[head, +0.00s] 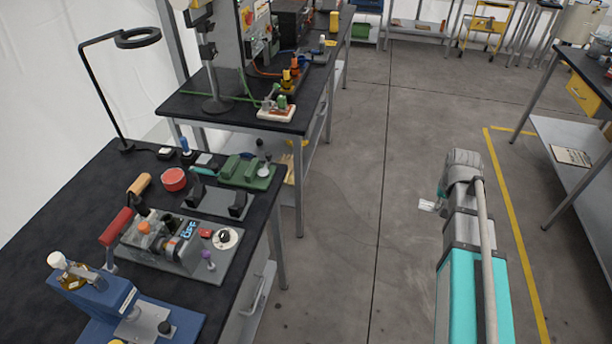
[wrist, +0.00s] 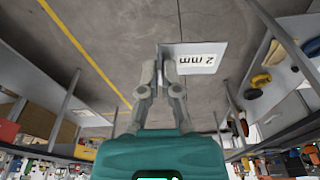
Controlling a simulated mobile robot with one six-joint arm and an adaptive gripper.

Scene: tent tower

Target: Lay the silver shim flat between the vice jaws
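The silver shim is a thin light plate marked "2 mm". In the wrist view the shim (wrist: 203,57) sticks out to the right from between the fingertips of my gripper (wrist: 160,72), which is shut on its edge. In the head view the shim (head: 427,205) shows small, left of my wrist, over the open floor and well right of the bench. My gripper is mostly hidden by the wrist there. On the bench, two dark upright blocks on a grey plate look like the vice jaws (head: 215,200), with a gap between them. A green fixture (head: 250,172) stands just behind them.
The dark bench (head: 60,215) also holds a grey switch panel (head: 180,245) with a red-handled lever, a blue press (head: 105,305), a red tin (head: 174,179) and a ring lamp (head: 138,38). The floor between bench and arm is clear. Another bench (head: 590,65) stands right.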

